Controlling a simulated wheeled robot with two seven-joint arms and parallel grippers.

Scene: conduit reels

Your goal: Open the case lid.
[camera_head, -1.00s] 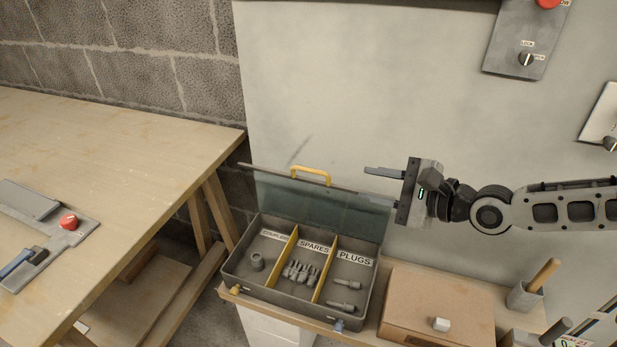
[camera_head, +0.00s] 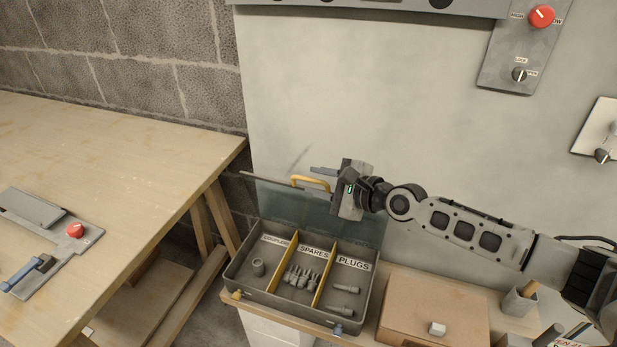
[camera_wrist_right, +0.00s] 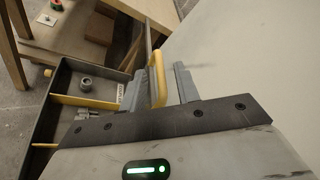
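The grey case (camera_head: 240,277) stands on a low shelf, its inside exposed. Its see-through lid (camera_head: 285,205) stands raised along the back edge, with a yellow handle (camera_head: 311,181) on its top rim. My right gripper (camera_head: 326,182) is at the lid's top rim, by the right end of the handle. In the right wrist view its fingers (camera_wrist_right: 158,88) are apart, and the yellow handle (camera_wrist_right: 158,75) shows between them; I cannot tell whether they touch it. The lower finger is largely hidden in the head view. My left gripper is out of view.
The case has compartments labelled SPARES and PLUGS and one more, holding grey fittings. A cardboard box (camera_head: 408,310) and a grey cup (camera_head: 520,300) stand to its right. A wooden bench (camera_head: 130,150) is at left. A pale panel (camera_head: 400,90) rises behind.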

